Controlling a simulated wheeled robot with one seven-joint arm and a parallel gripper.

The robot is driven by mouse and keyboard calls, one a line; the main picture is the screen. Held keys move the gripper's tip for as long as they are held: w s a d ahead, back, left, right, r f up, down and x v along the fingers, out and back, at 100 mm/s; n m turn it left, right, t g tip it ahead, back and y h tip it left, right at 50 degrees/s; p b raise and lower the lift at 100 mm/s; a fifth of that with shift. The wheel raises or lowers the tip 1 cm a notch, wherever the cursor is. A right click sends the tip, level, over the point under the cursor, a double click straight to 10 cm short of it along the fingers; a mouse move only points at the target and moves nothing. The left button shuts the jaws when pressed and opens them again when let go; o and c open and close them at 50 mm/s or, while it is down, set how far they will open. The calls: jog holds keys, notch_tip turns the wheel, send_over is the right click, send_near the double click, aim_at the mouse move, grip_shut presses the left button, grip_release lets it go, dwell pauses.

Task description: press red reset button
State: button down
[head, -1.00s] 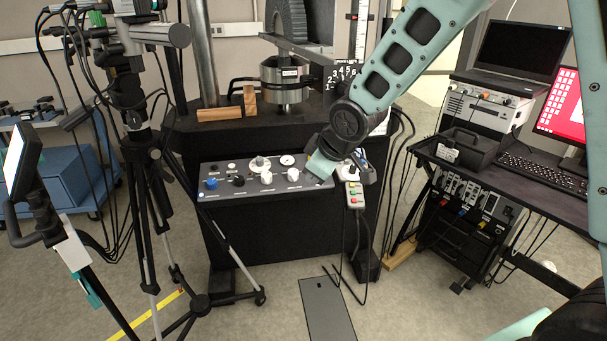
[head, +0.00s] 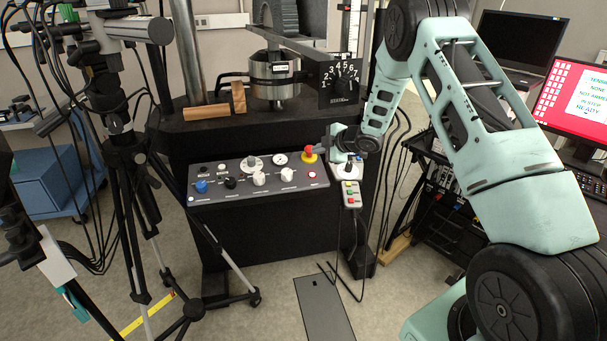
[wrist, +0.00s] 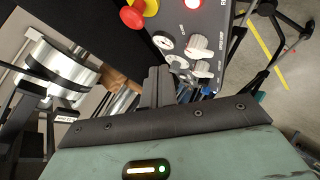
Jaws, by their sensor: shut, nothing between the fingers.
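The grey control panel (head: 225,187) is fixed to the front of the black test frame. A small round red-rimmed button with a bright centre (head: 312,174) sits near its right end, and it also shows at the top edge of the wrist view (wrist: 192,3). A larger red mushroom button on a yellow base (head: 310,155) stands behind it; the wrist view shows it at the top left (wrist: 134,14). My gripper (wrist: 158,84) is shut and empty, apart from both buttons. In the head view its fingertips are hard to make out by the panel's right end.
White knobs (head: 259,179) and a blue knob (head: 201,186) rise from the panel. A pendant with coloured buttons (head: 351,194) hangs right of it. A tripod (head: 130,200) stands at the left. A red-and-white monitor (head: 580,105) stands at the right.

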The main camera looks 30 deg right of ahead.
dwell(0.3)
jog(key=b, duration=0.6)
send_near(307, 173)
jog(key=shift+w+a+f, duration=0.2)
jog(key=shift+w+a, duration=0.05)
jog(key=shift+w, duration=0.4)
jog(key=shift+w+a+f, duration=0.15)
jog(key=shift+w+a, duration=0.1)
jog(key=shift+w, duration=0.4)
jog(key=shift+w+a+f, duration=0.2)
jog(key=shift+w+a, duration=0.05)
jog(key=shift+w, duration=0.35)
jog(key=shift+w+f, duration=0.1)
jog(key=shift+f, duration=0.3)
jog(key=shift+w+f+b, duration=0.1)
jog(key=shift+f+b, duration=0.25)
dwell(0.7)
jog(key=shift+r+p, duration=0.5)
jog(key=shift+r, duration=0.25)
jog(key=shift+r, duration=0.15)
jog(key=shift+s+a+r+p, duration=0.1)
jog(key=shift+s+r+p, duration=0.2)
jog(key=shift+r+p, duration=0.35)
jog(key=shift+s+a+r+p, duration=0.1)
jog(key=shift+s+r+p, duration=0.25)
jog(key=shift+r, duration=0.55)
jog(key=shift+s+r+p, duration=0.2)
jog(key=shift+r+p, duration=0.4)
jog(key=shift+r, duration=0.15)
